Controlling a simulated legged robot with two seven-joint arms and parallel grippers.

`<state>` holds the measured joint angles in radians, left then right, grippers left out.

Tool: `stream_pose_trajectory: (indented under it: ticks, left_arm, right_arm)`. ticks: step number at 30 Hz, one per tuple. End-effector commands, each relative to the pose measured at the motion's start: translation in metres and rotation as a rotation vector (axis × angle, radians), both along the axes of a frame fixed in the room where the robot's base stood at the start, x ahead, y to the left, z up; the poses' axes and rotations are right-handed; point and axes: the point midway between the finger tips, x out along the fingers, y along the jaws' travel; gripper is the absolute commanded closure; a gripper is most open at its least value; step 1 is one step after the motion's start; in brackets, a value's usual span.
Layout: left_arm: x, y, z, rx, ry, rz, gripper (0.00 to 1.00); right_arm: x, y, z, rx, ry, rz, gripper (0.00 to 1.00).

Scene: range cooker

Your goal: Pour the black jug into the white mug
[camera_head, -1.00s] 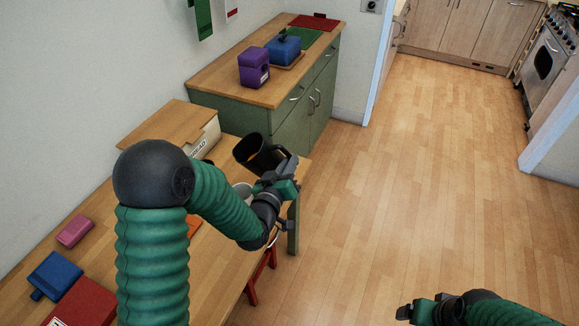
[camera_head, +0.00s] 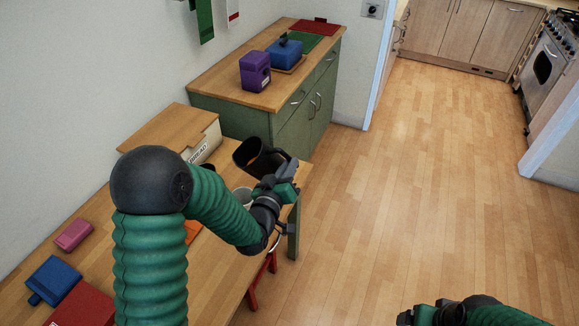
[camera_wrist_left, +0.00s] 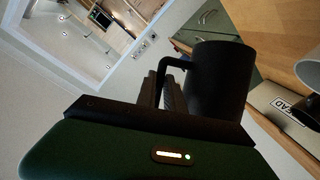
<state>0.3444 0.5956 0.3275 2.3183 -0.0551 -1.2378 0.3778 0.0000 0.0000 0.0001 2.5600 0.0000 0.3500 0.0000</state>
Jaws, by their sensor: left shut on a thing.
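The black jug (camera_head: 256,156) is held above the right end of the wooden table, tilted with its mouth toward the left. My left gripper (camera_head: 283,178) is shut on its handle. In the left wrist view the jug (camera_wrist_left: 222,82) stands in front of the fingers (camera_wrist_left: 166,92), its handle between them. The white mug (camera_head: 244,194) is on the table below the jug, mostly hidden by my left arm. Part of a pale mug (camera_wrist_left: 311,70) shows at the right edge of the wrist view. My right gripper (camera_head: 408,316) is low at the bottom edge, away from the table.
A cream bread bin (camera_head: 205,148) with a wooden lid stands behind the jug. Blue (camera_head: 53,279), pink (camera_head: 73,235) and red (camera_head: 82,306) items lie at the table's left. A green cabinet (camera_head: 300,132) stands beyond. The floor to the right is clear.

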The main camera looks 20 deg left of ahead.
Motion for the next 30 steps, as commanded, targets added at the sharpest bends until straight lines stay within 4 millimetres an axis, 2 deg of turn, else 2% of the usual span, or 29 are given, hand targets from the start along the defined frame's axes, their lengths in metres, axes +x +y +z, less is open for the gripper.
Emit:
stream_pose_trajectory:
  ticks: [18,30]
  left_arm:
    - [0.000,0.001,0.007,-0.080,-0.068,-0.009,1.00]
    - [-0.001,0.002,0.011,-0.099,-0.081,-0.010,1.00]
  right_arm:
    - [0.000,0.000,-0.016,0.000,0.000,0.000,0.15]
    - [0.000,0.000,-0.018,0.000,0.000,0.000,0.15]
